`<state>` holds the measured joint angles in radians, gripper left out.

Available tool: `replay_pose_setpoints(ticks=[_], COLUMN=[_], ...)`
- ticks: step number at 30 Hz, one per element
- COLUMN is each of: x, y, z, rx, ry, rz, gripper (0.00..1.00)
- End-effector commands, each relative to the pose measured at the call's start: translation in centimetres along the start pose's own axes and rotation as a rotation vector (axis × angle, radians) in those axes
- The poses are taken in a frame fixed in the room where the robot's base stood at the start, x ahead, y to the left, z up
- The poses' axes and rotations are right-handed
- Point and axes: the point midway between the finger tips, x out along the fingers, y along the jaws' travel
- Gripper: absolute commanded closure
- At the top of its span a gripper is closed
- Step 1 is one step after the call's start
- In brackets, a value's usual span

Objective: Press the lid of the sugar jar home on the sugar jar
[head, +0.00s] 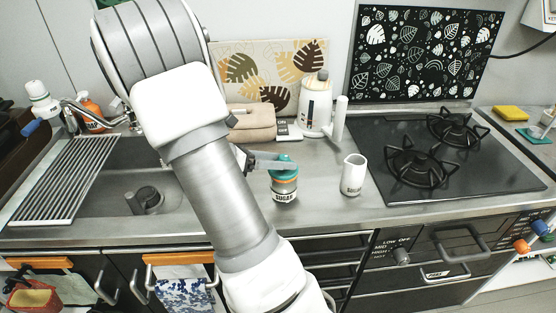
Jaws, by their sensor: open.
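The sugar jar (284,190) stands upright on the steel counter, near its front edge, with a SUGAR label facing me. Its teal lid (285,158) sits at the jar's top, above an orange band. I cannot tell whether the lid is fully seated. My gripper (290,166) reaches in from the left, its grey fingers level with the lid and overlapping it in view. It is open. Whether the fingers touch the lid is unclear. My arm hides the gripper's base and part of the counter to the left.
A white cup (353,175) stands close to the right of the jar. The gas hob (450,190) is at the right, the sink (110,175) at the left. Bare counter lies between cup and hob.

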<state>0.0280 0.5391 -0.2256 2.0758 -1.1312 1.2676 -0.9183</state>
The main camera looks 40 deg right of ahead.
Motion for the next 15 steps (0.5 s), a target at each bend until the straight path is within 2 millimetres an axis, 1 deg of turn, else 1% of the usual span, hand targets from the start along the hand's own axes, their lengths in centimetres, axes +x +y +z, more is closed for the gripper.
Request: replay_pose_setpoints(ticks=[4, 8, 11, 15], x=[-0.3, -1.7, -3.8, -7.3], y=[0.1, 0.1, 0.1, 0.1], z=[0.0, 0.0, 0.1, 0.1], rx=[-0.001, 0.0, 0.0, 0.001], ry=[0.001, 0.001, 0.0, 0.0], rz=[0.002, 0.004, 0.006, 0.006], gripper=[0.22, 0.22, 0.22, 0.22])
